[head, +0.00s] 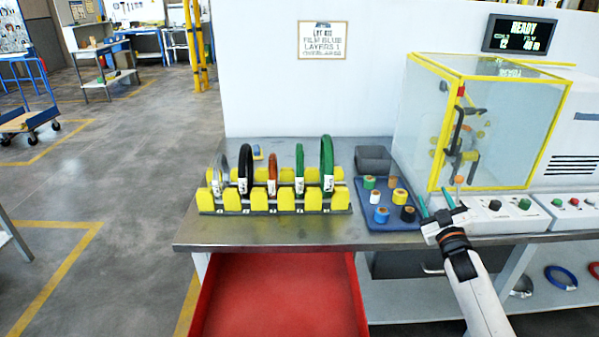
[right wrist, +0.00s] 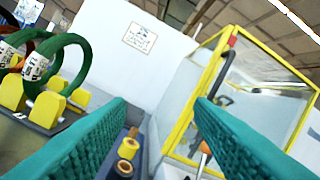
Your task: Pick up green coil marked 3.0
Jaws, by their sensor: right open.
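Two green coils stand upright in the yellow-block rack: a smaller green coil (head: 299,160) and a larger green coil (head: 327,150) at the right end. Both carry white tags, whose numbers I cannot read. In the right wrist view, the larger green coil (right wrist: 84,57) shows at the left, with its tag partly turned to the camera. My right gripper (head: 436,201) is open and empty, right of the blue tray and well right of the coils. Its two teal fingers are spread in the right wrist view (right wrist: 161,103). My left gripper is not in view.
The rack (head: 275,208) also holds grey, black and orange coils. A blue tray (head: 376,222) with several small spools lies between rack and gripper. The yellow-framed glass machine (head: 545,130) stands close behind the gripper. A red drawer (head: 280,295) is below the table.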

